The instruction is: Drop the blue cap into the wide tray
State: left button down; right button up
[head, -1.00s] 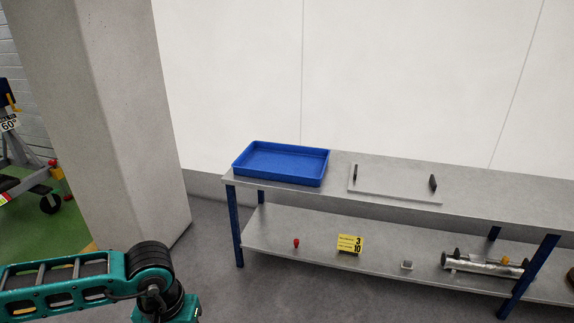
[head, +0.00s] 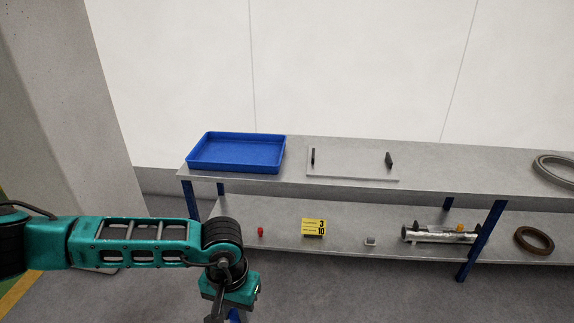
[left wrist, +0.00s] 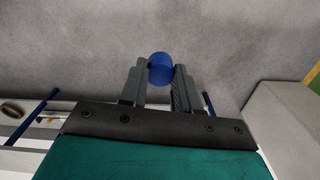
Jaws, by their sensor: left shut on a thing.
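The blue cap (left wrist: 162,68) is between the two grey fingers of my left gripper (left wrist: 161,75) in the left wrist view, and the gripper is shut on it. In the head view the left gripper (head: 222,312) is at the bottom edge, mostly cut off. The wide blue tray (head: 193,164) stands empty on the left end of the bench top. The gripper is nearer to me than the bench and lower than the tray, apart from it. My right gripper is not in view.
The bench top (head: 450,163) holds a flat plate (head: 350,171) with two dark uprights and a grey ring (head: 556,168). The lower shelf holds a red piece (head: 261,231), a yellow sign (head: 313,227), a metal cylinder (head: 438,235) and a brown ring (head: 533,240). A pillar (head: 60,110) stands left.

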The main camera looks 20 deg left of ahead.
aim_at(236, 155)
jog(key=i+j+z, duration=0.15)
jog(key=j+z, duration=0.2)
jog(key=i+j+z, duration=0.15)
jog(key=z, duration=0.15)
jog(key=i+j+z, duration=0.2)
jog(key=j, duration=0.2)
jog(key=j+z, duration=0.15)
jog(key=j, duration=0.25)
jog(key=j+z, duration=0.3)
jog(key=j, duration=2.1)
jog(key=i+j, duration=0.1)
jog(key=j, duration=0.8)
